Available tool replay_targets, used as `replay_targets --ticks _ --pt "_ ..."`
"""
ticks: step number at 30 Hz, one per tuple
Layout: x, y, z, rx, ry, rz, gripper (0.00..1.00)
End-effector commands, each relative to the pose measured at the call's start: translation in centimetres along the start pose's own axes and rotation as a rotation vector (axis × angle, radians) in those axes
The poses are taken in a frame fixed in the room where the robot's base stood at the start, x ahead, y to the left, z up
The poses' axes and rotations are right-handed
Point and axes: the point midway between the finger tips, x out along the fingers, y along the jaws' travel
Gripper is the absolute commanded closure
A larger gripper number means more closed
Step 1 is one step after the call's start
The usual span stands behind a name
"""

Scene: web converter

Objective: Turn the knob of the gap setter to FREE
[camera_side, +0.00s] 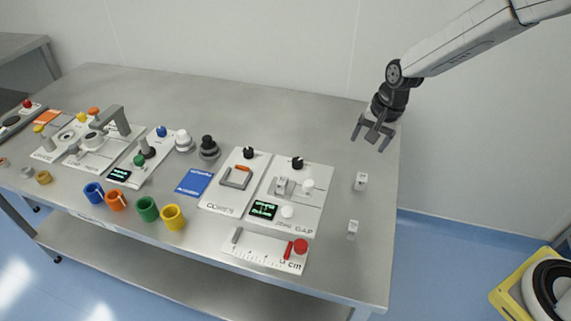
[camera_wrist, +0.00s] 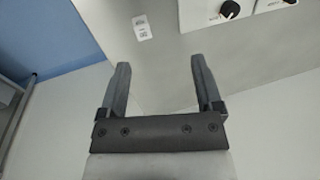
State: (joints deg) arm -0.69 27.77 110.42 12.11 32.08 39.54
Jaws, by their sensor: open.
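The gap setter (camera_side: 312,213) is a white panel marked GAP on the right part of the table in the side view. It carries a black knob (camera_side: 297,163) at its top, a small display with green text (camera_side: 263,210), a grey block and white round parts. In the wrist view a black knob (camera_wrist: 230,9) on a white panel shows at the top edge; its setting is too small to read. My gripper (camera_side: 368,143) is open and empty, above the table's right end, to the right of the gap setter and apart from it. It also shows in the wrist view (camera_wrist: 157,75).
A neighbouring panel (camera_side: 223,196) with an orange-red lever adjoins on the left. A ruler plate (camera_side: 262,249) with a red knob lies in front. Coloured rings (camera_side: 147,209) stand farther left.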

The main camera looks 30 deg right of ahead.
Motion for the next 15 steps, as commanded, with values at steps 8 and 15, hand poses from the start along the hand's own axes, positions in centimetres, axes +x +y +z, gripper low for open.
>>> replay_targets --ticks 8,15 --pt "4.0 -5.3 -3.0 0.365 -0.072 -0.021 0.16" --pt "7.7 -9.1 -4.8 0.671 -0.146 -0.026 0.16"
